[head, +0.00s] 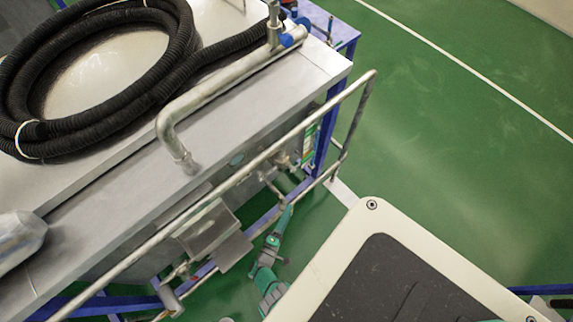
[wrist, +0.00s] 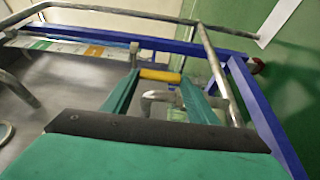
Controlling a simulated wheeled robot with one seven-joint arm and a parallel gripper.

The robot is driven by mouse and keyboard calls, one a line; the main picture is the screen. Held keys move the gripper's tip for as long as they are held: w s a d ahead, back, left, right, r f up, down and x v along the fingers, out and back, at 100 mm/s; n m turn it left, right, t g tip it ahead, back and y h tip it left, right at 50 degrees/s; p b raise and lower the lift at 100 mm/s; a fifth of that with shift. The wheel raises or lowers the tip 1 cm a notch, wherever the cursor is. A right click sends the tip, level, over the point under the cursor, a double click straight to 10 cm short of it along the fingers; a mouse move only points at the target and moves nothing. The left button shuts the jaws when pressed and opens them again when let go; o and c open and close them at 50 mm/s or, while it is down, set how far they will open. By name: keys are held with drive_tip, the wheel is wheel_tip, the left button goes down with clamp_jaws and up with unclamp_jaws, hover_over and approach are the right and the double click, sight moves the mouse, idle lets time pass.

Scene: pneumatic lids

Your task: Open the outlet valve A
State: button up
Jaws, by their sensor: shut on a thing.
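A yellow handle (wrist: 160,75) spans the gap between the two teal fingers of my gripper (wrist: 159,79) in the wrist view. The fingers close on it from either end. It looks like the handle of the outlet valve, though no letter is readable. A bent metal pipe (wrist: 152,97) shows behind it, between the fingers. In the head view my gripper (head: 287,214) reaches in low beside the metal machine, under the handrail. The yellow handle cannot be made out there.
A metal handrail (head: 218,198) runs above and in front of my gripper. Blue frame bars (wrist: 265,115) stand close on the right in the wrist view. A black coiled hose (head: 175,75) lies on the machine top (head: 250,95). Green floor (head: 450,130) is open at right.

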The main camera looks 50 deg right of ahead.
drive_tip(key=shift+s, duration=0.15)
idle(0.4)
drive_tip(key=o, duration=1.5)
drive_tip(key=v, duration=1)
drive_tip(key=shift+a, duration=0.4)
drive_tip(key=shift+f, duration=0.15)
